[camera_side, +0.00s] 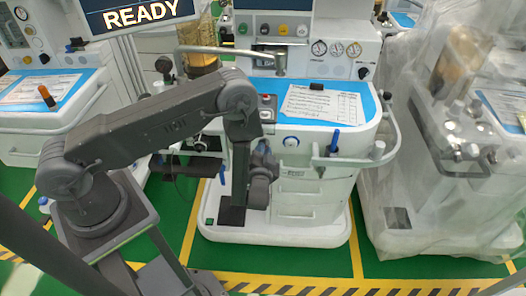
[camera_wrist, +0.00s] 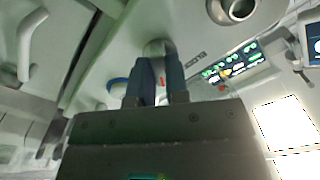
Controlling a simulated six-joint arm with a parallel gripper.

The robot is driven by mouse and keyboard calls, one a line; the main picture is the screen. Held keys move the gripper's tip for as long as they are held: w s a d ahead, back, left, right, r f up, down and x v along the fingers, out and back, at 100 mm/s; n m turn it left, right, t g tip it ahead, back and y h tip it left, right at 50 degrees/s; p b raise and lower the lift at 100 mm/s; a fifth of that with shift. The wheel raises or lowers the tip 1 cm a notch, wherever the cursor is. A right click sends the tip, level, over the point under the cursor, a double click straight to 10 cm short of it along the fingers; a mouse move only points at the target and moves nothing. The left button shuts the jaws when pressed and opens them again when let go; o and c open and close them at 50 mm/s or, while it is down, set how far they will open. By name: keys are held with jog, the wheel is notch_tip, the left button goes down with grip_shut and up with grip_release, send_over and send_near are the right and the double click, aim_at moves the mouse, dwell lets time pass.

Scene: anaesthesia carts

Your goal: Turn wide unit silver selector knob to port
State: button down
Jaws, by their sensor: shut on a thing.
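The silver selector knob (camera_wrist: 158,46) shows in the wrist view at top centre, on the pale face of the unit. My gripper (camera_wrist: 157,66) has its two blue-grey fingers close on either side of the knob, shut on it. The fingers hide part of the knob, so which way it points cannot be told. In the side view my arm reaches to the front of the middle white cart (camera_side: 315,232). There the fingertips and the knob cannot be made out.
A lit panel (camera_wrist: 233,66) and a round metal-rimmed fitting (camera_wrist: 236,9) are right of the knob in the wrist view. A curved handle (camera_wrist: 28,45) is at left. In the side view, a plastic-covered cart (camera_side: 440,150) stands close at right and another cart (camera_side: 45,100) at left.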

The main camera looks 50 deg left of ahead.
jog(key=shift+m, duration=0.7)
jog(key=c, duration=1.1)
grip_release()
jog(key=v, duration=1.4)
jog(key=shift+a, duration=0.1)
